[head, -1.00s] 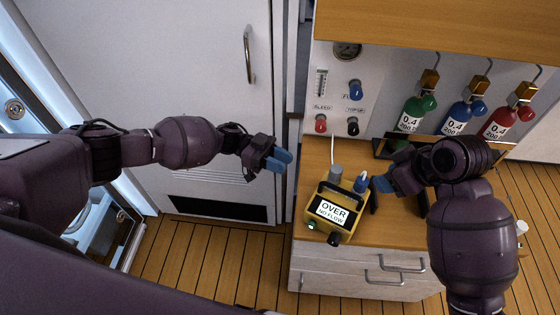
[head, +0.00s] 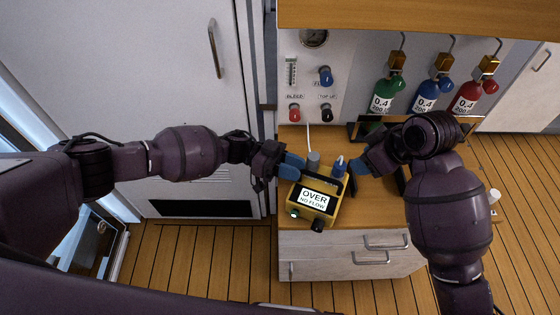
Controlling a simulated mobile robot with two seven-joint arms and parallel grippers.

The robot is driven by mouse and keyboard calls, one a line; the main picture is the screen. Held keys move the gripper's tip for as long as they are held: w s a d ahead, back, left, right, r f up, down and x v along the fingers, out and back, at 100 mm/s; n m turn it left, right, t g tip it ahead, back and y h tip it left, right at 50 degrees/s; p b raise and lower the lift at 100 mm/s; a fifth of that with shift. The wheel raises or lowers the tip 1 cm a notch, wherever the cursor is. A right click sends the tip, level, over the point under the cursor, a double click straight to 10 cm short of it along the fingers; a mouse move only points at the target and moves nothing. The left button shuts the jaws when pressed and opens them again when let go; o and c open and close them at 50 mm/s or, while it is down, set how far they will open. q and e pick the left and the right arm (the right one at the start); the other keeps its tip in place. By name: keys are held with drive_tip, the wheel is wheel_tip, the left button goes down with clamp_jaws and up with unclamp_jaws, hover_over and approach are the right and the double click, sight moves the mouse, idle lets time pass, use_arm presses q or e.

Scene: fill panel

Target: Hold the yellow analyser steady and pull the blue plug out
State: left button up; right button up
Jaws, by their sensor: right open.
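The yellow analyser (head: 309,213) stands on the wooden counter top, its screen reading "OVER NO FLOW". The blue plug (head: 339,168) sits upright at its back right corner, beside a grey cylinder (head: 313,161) at the back left. My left gripper (head: 291,166) has its blue fingers at the analyser's back left side, close to the grey cylinder. I cannot tell whether it touches, or how far its jaws are apart. My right gripper (head: 362,168) is open and empty just right of the blue plug, apart from it. My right wrist hides part of the counter behind.
A wall panel with a gauge (head: 314,38) and coloured knobs stands behind the analyser. Green (head: 387,92), blue (head: 428,92) and red (head: 468,95) bottles hang at the back right. A thin white hose (head: 308,137) rises behind the analyser. Drawers with handles (head: 370,258) lie below the counter.

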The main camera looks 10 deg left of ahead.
use_arm(q)
drive_tip(key=shift+s+d, duration=0.15)
drive_tip(key=shift+d, duration=0.3)
clamp_jaws()
